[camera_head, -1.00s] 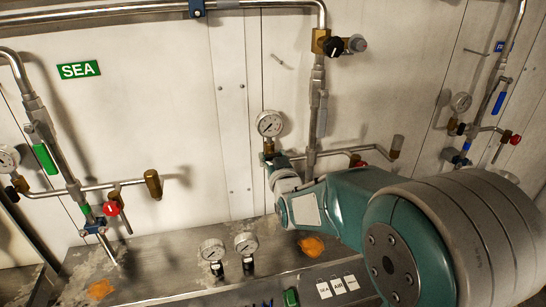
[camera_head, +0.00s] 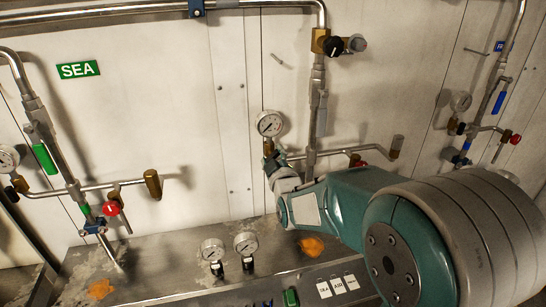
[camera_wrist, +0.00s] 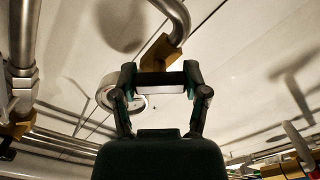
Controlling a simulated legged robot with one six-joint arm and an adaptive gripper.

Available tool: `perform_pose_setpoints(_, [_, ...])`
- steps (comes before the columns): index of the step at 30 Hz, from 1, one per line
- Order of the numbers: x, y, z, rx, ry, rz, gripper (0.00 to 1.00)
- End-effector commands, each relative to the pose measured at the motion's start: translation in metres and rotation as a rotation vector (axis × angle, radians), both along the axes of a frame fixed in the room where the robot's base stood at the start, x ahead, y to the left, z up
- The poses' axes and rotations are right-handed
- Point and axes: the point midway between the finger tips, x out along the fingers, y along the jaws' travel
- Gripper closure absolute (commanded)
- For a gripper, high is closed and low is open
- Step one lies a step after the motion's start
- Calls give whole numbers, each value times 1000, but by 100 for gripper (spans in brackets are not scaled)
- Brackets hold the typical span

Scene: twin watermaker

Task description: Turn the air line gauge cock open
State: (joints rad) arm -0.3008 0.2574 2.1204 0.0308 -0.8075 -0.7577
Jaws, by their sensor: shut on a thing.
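The air line gauge (camera_head: 270,124) is a round white dial on the middle pipe assembly. Its small cock (camera_head: 268,148) sits just below the dial, mostly hidden by my gripper (camera_head: 272,161). My gripper reaches up to it from the lower right and is shut on the cock. In the wrist view my two dark fingers (camera_wrist: 160,82) stand apart with a pale bar between them, and the round rim of the gauge (camera_wrist: 108,98) shows behind the left finger.
A vertical pipe (camera_head: 318,100) with a grey lever stands close to the right of the gauge. A branch pipe (camera_head: 340,152) runs right behind my arm. Two gauges (camera_head: 212,250) (camera_head: 246,244) stand on the steel ledge (camera_head: 170,265) below. The left wall has a SEA sign (camera_head: 78,70).

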Motion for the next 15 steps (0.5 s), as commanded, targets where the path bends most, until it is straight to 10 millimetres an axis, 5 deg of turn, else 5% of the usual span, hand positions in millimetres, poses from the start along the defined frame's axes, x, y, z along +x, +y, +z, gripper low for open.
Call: perform_pose_setpoints(15, [-1,3,0,-467,-136,7,89])
